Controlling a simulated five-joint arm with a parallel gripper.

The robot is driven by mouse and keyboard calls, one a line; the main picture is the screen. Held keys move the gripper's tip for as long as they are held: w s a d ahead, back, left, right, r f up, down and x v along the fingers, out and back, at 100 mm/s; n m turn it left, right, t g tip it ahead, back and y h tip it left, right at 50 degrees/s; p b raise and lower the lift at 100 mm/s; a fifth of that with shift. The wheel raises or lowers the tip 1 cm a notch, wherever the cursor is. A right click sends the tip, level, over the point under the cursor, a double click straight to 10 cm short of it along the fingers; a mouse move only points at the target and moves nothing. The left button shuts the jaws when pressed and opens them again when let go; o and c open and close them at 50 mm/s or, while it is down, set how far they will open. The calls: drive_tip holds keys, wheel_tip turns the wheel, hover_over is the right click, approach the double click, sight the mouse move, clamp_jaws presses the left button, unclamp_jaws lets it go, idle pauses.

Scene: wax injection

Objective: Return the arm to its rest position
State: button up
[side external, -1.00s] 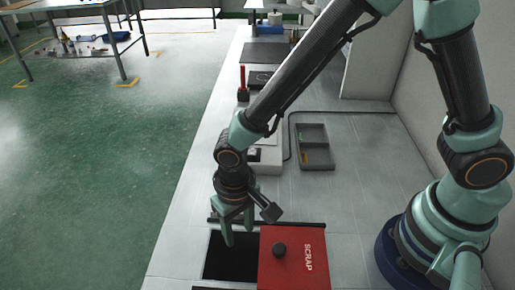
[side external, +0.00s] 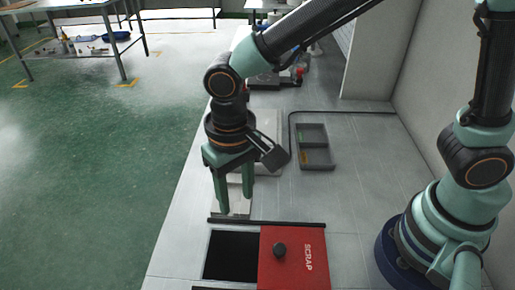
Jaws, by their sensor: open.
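My gripper (side external: 236,202) hangs pointing down in the side external view, above the bench beyond the scrap bin. Its two green fingers are apart, with nothing seen between them. The scrap bin's dark opening (side external: 231,256) lies in front of and below the gripper. Its red lid (side external: 293,262), marked SCRAP with a black knob, sits to the right of the opening. My gripper is clear of the bin and the lid.
A grey two-compartment tray (side external: 315,147) lies right of the gripper on the bench (side external: 365,195). A pale block is partly hidden behind my gripper. A wall rises at the right. The bench's left edge drops to a green floor (side external: 110,190).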

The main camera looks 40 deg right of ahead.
drive_tip(key=d+r+t, duration=0.2)
drive_tip(key=d+r, duration=0.4)
drive_tip(key=d, duration=0.6)
drive_tip(key=d+r+t, duration=0.3)
drive_tip(key=d+r, duration=0.2)
drive_tip(key=d, duration=0.7)
drive_tip(key=shift+w+r+t, duration=0.15)
drive_tip(key=shift+r+t, duration=0.15)
drive_tip(key=shift+r, duration=0.1)
drive_tip(key=shift+c, duration=0.3)
